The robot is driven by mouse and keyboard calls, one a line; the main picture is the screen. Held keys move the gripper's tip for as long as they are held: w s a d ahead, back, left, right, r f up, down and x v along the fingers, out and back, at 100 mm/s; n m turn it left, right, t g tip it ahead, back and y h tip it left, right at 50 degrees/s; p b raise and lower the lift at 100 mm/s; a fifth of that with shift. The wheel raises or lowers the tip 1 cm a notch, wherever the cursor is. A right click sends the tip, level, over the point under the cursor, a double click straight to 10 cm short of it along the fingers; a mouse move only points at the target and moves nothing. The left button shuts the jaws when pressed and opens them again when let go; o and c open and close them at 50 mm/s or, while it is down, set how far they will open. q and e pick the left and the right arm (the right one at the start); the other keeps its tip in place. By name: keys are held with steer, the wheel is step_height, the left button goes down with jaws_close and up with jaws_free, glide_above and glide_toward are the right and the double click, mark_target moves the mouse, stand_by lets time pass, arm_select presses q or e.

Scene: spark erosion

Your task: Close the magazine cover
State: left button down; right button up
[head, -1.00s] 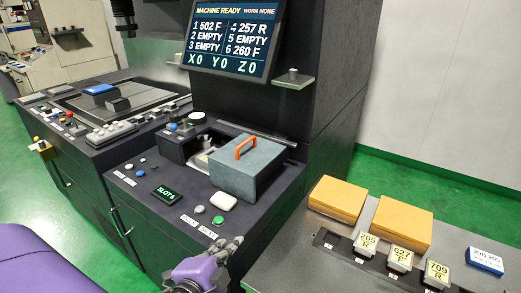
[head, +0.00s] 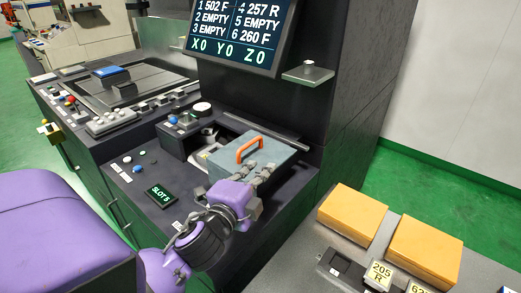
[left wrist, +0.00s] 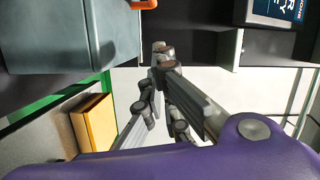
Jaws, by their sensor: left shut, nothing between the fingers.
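The magazine cover (head: 227,157) is a grey-blue box lid with an orange handle (head: 250,148) on top. It sits on the dark machine deck, and to its left an opening (head: 207,138) shows part of the magazine. My left gripper (head: 262,170) is shut and empty, in front of the cover's right side in the head view and hiding part of it. In the left wrist view the cover (left wrist: 70,40) is at the upper left, and the shut fingertips (left wrist: 162,52) are to its right, seemingly apart from it. My right gripper is not in view.
A screen (head: 240,32) and a small shelf (head: 308,74) stand behind the cover. A "SLOT 5" display (head: 160,194) and buttons are on the deck's front left. At the right, a grey bench holds two yellow boxes (head: 352,214) and labelled holders (head: 379,273).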

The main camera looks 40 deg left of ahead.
mark_target(260, 153)
arm_select(q)
steer(key=w, duration=0.5)
steer(key=w+a, duration=0.1)
steer(key=w, duration=0.2)
steer(key=shift+a+f+p, duration=0.1)
steer(key=shift+p, duration=0.25)
steer(key=a, duration=0.2)
steer(key=shift+s+a+f, duration=0.15)
steer(key=shift+a+f, duration=0.2)
steer(key=shift+a, duration=0.35)
steer(key=shift+a+f, duration=0.15)
steer(key=shift+a, duration=0.1)
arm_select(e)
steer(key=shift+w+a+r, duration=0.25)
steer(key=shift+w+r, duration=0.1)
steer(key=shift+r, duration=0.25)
